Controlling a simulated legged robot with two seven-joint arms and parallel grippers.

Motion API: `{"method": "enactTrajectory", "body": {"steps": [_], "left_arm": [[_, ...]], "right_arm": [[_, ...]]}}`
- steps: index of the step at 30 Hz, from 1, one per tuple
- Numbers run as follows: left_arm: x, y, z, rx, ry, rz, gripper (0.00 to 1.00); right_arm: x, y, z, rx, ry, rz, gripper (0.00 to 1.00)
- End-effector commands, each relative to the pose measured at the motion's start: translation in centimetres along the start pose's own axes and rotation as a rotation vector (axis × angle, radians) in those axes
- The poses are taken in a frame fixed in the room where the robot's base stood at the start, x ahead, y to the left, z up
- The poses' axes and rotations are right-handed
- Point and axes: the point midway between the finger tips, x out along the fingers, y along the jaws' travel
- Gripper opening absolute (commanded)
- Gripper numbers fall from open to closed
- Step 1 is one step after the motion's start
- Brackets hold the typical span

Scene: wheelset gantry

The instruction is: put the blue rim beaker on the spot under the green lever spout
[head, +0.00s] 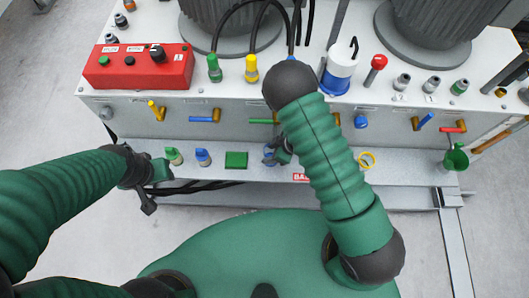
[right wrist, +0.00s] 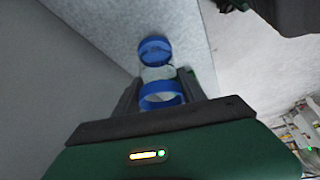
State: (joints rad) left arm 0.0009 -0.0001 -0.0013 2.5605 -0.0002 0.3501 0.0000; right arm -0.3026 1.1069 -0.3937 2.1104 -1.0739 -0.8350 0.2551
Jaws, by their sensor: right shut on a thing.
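The blue rim beaker (right wrist: 160,95) shows in the right wrist view between the two fingers of my right gripper (right wrist: 158,88), which is shut on it. Its body is clear. In the head view my right gripper (head: 275,155) is low over the front ledge, just below the green lever (head: 262,121). My forearm hides part of it, and the beaker is barely visible there. The spout and the spot under it are not clearly visible. My left gripper (head: 150,195) is in front of the ledge's left end; its opening is unclear.

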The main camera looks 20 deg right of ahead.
Motion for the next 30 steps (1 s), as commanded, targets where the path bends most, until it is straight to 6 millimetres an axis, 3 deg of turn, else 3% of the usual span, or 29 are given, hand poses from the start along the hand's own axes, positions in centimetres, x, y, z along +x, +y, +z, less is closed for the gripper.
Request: {"method": "enactTrajectory", "body": {"steps": [5, 6, 10, 19, 22, 30], "left_arm": [[0.0, 0.1, 0.0, 0.002, 0.000, 0.001, 0.36], [0.0, 0.1, 0.0, 0.003, 0.000, 0.001, 0.36], [0.0, 0.1, 0.0, 0.003, 0.000, 0.001, 0.36], [-0.1, 0.1, 0.0, 0.002, 0.000, 0.000, 0.36], [-0.4, 0.1, -0.1, 0.002, 0.000, 0.000, 0.36], [-2.6, 0.1, -0.6, 0.002, 0.000, 0.001, 0.36]], "right_arm": [[0.2, 0.0, 0.2, 0.000, 0.005, -0.009, 0.09], [0.3, -0.1, 0.2, 0.000, 0.004, -0.008, 0.51], [0.2, -0.2, 0.0, -0.002, 0.001, -0.005, 0.68], [0.1, -0.2, -0.1, -0.002, 0.000, -0.004, 0.70], [-0.7, -0.1, -0.2, 0.000, 0.000, -0.003, 0.70], [-7.5, 0.0, -0.4, 0.002, 0.002, 0.000, 0.70]]}}
